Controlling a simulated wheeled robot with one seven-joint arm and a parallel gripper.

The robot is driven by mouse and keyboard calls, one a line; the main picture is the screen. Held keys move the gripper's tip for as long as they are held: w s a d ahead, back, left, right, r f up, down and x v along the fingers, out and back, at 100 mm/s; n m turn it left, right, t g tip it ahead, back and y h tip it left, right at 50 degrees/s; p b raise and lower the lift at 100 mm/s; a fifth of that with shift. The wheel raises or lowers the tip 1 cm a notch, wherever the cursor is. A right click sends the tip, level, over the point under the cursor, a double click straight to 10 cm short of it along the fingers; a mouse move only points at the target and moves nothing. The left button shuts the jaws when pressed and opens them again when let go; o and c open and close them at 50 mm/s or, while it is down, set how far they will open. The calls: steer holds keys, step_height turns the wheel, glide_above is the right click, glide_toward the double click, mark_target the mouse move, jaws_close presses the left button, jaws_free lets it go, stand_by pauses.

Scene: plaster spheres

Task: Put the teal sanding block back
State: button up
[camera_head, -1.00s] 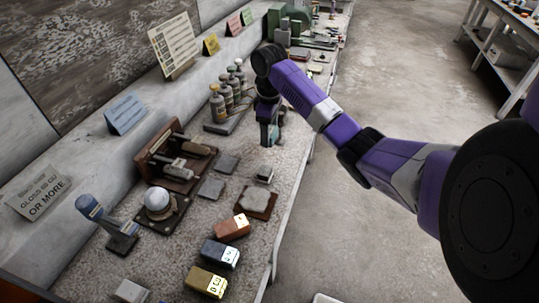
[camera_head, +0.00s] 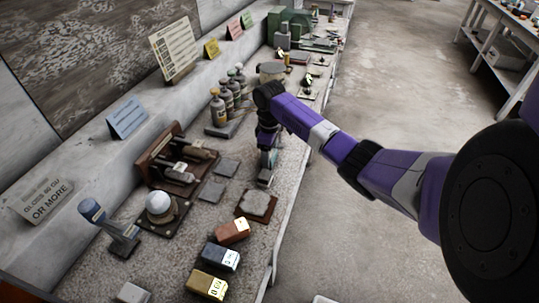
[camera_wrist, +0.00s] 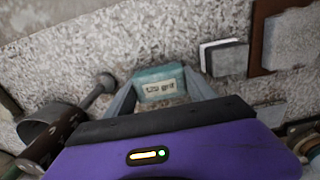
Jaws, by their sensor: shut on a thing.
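My gripper (camera_head: 268,157) is shut on the teal sanding block (camera_wrist: 160,84), which reads "120 grit" in the wrist view. The block sits between the two fingers (camera_wrist: 163,100) over the speckled bench top. In the head view the gripper mostly covers it. I cannot tell whether it touches the bench. A small grey-and-white block (camera_wrist: 224,58) lies on the bench just right of the teal block in the wrist view; in the head view it shows just below my gripper (camera_head: 265,179).
A brown board with a grey slab (camera_head: 257,204) lies near the front edge. Rust (camera_head: 232,231), blue-grey (camera_head: 220,257) and yellow (camera_head: 207,284) blocks lie closer. Bottles (camera_head: 227,95) stand behind my gripper. A white sphere (camera_head: 160,202) sits on a stand, beside a wooden tool rack (camera_head: 157,160).

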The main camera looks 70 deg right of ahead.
steer(key=shift+f, duration=0.15)
steer(key=o, duration=1.5)
step_height(320, 180, up, 12)
steer(key=shift+r+b, duration=0.2)
steer(key=shift+b, duration=0.4)
